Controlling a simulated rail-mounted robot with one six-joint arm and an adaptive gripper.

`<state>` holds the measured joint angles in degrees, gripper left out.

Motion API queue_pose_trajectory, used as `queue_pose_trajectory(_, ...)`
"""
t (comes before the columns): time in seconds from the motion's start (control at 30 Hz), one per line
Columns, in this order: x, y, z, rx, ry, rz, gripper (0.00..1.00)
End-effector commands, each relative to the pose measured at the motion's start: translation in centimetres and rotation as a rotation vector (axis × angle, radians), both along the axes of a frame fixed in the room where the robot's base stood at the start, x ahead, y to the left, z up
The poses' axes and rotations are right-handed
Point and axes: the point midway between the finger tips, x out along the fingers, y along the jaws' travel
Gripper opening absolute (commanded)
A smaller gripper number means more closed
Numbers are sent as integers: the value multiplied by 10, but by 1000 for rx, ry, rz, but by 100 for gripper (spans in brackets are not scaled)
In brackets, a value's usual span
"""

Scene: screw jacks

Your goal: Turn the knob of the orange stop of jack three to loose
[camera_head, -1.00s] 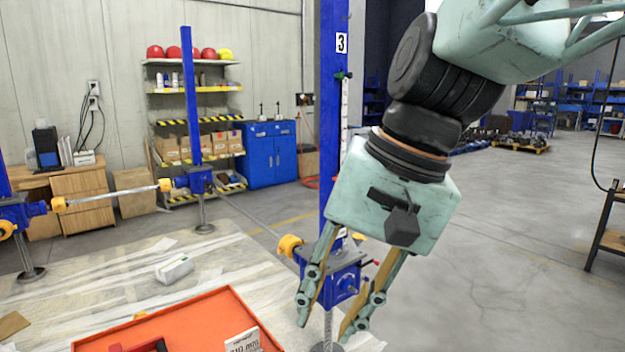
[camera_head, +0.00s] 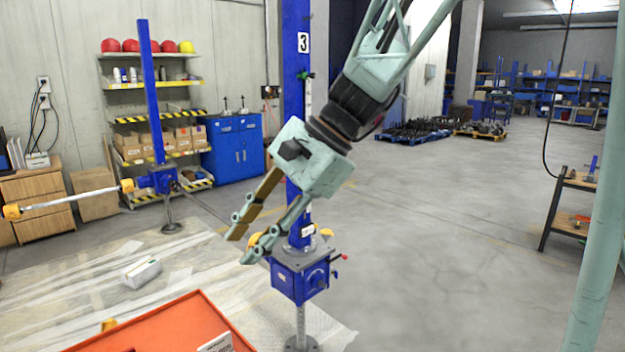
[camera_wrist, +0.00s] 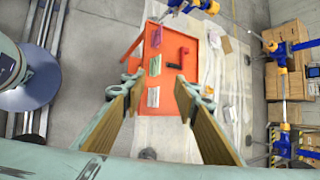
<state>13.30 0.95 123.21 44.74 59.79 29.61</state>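Jack three is the blue column (camera_head: 296,120) marked with a "3", with a blue carriage housing (camera_head: 300,278) low on it. A small green-knobbed stop (camera_head: 306,75) sits high on its pale scale strip. A red-tipped lever (camera_head: 344,257) sticks out right of the housing. I cannot clearly make out the orange stop; part of the column is hidden behind my gripper. My gripper (camera_head: 245,247) is open and empty, in front of and left of the column, fingers pointing down-left. In the wrist view my gripper (camera_wrist: 160,87) has its fingers spread apart above the tray, touching nothing.
An orange tray (camera_head: 195,305) lies at the front; the wrist view shows cards and a red-and-black object (camera_wrist: 184,52) in it. A white box (camera_head: 142,273) lies on the sheeting. Another blue jack (camera_head: 150,90) stands at the left.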

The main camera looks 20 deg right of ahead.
Motion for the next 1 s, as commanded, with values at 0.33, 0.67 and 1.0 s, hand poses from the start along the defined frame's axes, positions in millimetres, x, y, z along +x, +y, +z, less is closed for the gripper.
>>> queue_pose_trajectory(0.33,74,-11,11,171,96,-191,28)
queue_pose_trajectory(0.67,144,-32,17,336,185,-368,28)
queue_pose_trajectory(1.0,215,-65,17,512,274,-545,28)
